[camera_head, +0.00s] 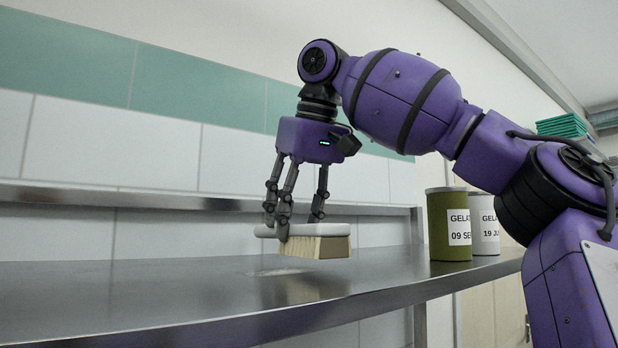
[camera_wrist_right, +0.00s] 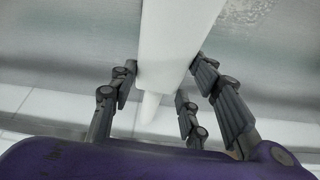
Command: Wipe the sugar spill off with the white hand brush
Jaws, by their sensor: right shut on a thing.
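The white hand brush (camera_head: 325,230) has a white body and tan bristles that point down. It is held level just above the steel worktop (camera_head: 180,290). My right gripper (camera_head: 293,220) is shut on it from above. In the right wrist view, the brush's white body (camera_wrist_right: 172,40) runs between my dark fingers (camera_wrist_right: 165,85). The sugar spill (camera_head: 274,272) is a thin pale patch on the worktop, below and slightly left of the brush. Pale grains of it also show in the right wrist view (camera_wrist_right: 248,14), right of the brush. My left gripper is out of view.
An olive canister (camera_head: 449,240) and a white canister (camera_head: 484,235) with labels stand on the worktop right of the brush. A raised ledge (camera_head: 130,198) and tiled wall lie behind. The left of the worktop is clear.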

